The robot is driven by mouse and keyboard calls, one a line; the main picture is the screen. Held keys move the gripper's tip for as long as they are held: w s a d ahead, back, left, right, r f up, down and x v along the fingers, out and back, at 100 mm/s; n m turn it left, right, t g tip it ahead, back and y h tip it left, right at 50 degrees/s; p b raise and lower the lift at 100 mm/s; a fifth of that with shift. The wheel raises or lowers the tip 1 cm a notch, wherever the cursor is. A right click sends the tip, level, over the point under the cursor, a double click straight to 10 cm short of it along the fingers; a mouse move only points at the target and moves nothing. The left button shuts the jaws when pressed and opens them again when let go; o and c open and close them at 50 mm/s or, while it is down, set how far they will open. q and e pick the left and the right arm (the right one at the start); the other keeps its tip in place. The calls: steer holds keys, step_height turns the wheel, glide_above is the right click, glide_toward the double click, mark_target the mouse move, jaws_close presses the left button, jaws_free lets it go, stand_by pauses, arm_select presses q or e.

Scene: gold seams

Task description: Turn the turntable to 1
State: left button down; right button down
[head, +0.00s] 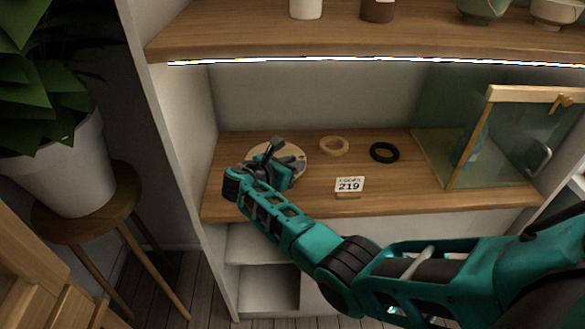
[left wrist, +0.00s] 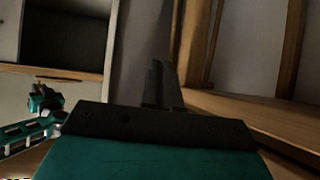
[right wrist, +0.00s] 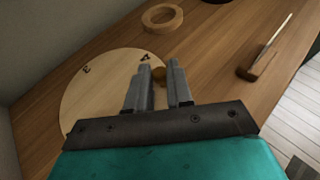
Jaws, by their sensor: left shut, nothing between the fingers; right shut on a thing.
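The turntable (right wrist: 95,95) is a flat, round, pale wooden disc. In the right wrist view the numbers 3 and 4 show on its far part; no 1 shows. In the head view the turntable (head: 295,150) lies on the shelf's left part, mostly hidden by my right gripper (head: 276,156). In the right wrist view my right gripper (right wrist: 158,72) is shut at the disc's right edge on a small brown knob (right wrist: 159,76), largely hidden by the fingers. My left gripper (left wrist: 160,85) is shut and empty, away from the turntable.
A pale wooden ring (head: 334,146) and a black ring (head: 384,152) lie right of the turntable. A card reading 219 (head: 349,186) stands near the shelf's front edge. A glass case (head: 470,150) stands at the right. An upper shelf (head: 350,40) hangs above. A potted plant (head: 62,165) is left.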

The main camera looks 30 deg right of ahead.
steer(key=shift+a+m+g+h+b, duration=0.25)
steer(key=shift+m+g+h+b, duration=0.05)
steer(key=shift+m+g+b, duration=0.1)
arm_select(q)
steer(key=shift+d+h, duration=0.1)
steer(key=shift+h, duration=0.2)
steer(key=shift+w+r, duration=0.1)
steer(key=shift+w, duration=0.05)
arm_select(e)
steer(key=c, duration=1.1)
jaws_free()
steer(key=shift+a, duration=0.1)
arm_select(q)
steer(key=shift+s+a+r+p, duration=0.4)
steer(key=shift+a+p, duration=0.15)
steer(key=shift+p, duration=0.6)
arm_select(e)
steer(key=v, duration=1.3)
steer(key=shift+w, duration=0.1)
